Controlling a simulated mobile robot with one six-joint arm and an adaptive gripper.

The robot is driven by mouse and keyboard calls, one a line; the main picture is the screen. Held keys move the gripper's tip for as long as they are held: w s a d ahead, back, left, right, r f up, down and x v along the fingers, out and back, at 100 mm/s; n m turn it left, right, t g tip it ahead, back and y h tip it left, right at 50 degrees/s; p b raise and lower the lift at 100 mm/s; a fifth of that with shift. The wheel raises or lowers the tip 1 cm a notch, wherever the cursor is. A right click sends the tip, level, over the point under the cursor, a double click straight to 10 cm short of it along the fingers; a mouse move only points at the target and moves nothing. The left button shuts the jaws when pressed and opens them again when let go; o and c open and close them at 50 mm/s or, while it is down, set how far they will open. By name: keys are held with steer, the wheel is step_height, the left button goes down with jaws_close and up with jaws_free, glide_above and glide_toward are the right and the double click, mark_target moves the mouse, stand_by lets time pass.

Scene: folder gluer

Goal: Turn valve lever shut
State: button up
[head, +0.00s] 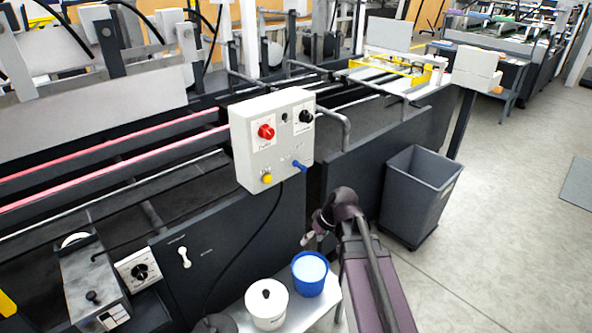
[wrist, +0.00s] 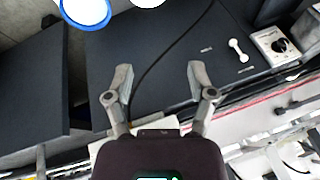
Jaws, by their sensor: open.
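A small blue lever (head: 300,166) sticks out at the lower right of the pale control box's front. A white lever-like handle (head: 184,257) sits on the dark machine panel, with small unreadable labels near it; it also shows in the wrist view (wrist: 238,50). I cannot tell from the labels which of them is the valve lever. My gripper (head: 311,231) is below and to the right of the control box, apart from both levers. In the wrist view its two fingers (wrist: 160,82) are spread with nothing between them.
The control box (head: 245,170) also bears a red knob, black knob and yellow button. A white pot (head: 266,304) and a blue tub (head: 310,274) stand on a small table below. A grey bin (head: 418,195) stands right. Open floor (head: 510,220) lies farther right.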

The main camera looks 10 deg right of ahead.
steer(key=w+n+t+y+b, duration=0.2)
steer(key=w+n+y+b, duration=0.1)
steer(key=w, duration=0.5)
steer(key=n+t+y+b, duration=0.5)
steer(key=t+b, duration=0.3)
steer(key=t, duration=0.1)
glide_toward(298, 164)
steer(key=v, duration=0.3)
steer(key=shift+w+a, duration=0.15)
steer(key=shift+a, duration=0.05)
steer(key=shift+w+a, duration=0.1)
steer(key=x, duration=1.3)
steer(key=shift+w+a, duration=0.15)
steer(key=shift+w, duration=0.05)
jaws_close()
